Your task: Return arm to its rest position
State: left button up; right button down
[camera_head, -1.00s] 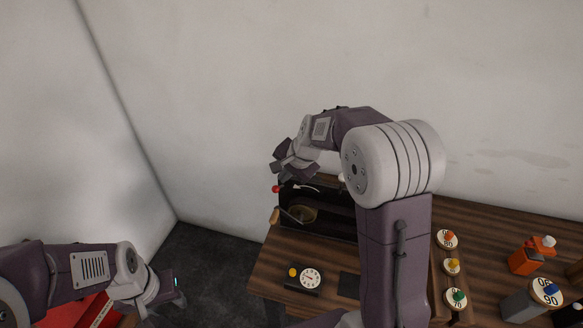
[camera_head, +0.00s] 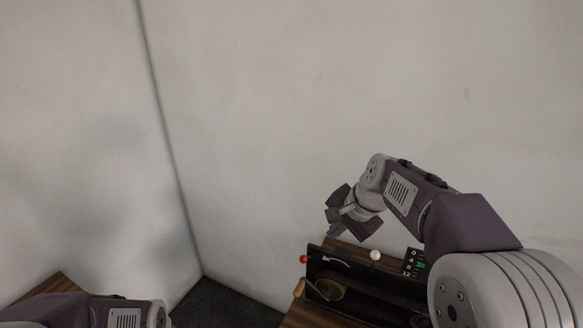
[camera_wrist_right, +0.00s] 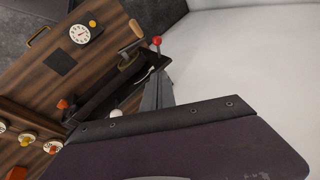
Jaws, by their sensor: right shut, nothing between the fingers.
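My right gripper (camera_head: 342,218) is in the upper air of the head view, above and behind the black belt-dynamo box, with its fingers shut and empty. In the right wrist view its fingers (camera_wrist_right: 158,92) show as a narrow closed pair, with nothing held between them. My right arm reaches in from the lower right. Of my left arm only a link shows at the bottom left of the head view. The left gripper is outside the frame.
The black box (camera_head: 365,290) carries a red knob (camera_head: 303,259), a white knob (camera_head: 375,255) and a number panel (camera_head: 413,263). The wooden table (camera_wrist_right: 45,85) holds a dial (camera_wrist_right: 80,34) and a dark pad (camera_wrist_right: 60,62). Blank walls stand behind.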

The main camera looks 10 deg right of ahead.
jog(key=s+a+f+n+g+b, duration=0.15)
jog(key=s+f+b, duration=0.3)
jog(key=f, duration=0.65)
jog(key=s+a+f+n+g+b, duration=0.15)
jog(key=s+f+b, duration=0.3)
jog(key=f, duration=0.55)
pick_arm(q)
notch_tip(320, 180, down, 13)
jog(key=b, duration=0.2)
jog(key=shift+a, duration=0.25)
pick_arm(e)
jog(key=s+d+f+n+g+h, duration=0.1)
jog(key=s+f+n, duration=0.6)
jog(key=s+f, duration=0.2)
notch_tip(320, 180, down, 2)
jog(key=shift+s+d+f+n+h, duration=0.1)
jog(key=shift+s+d+n+h, duration=0.05)
jog(key=shift+d+n+h, duration=0.25)
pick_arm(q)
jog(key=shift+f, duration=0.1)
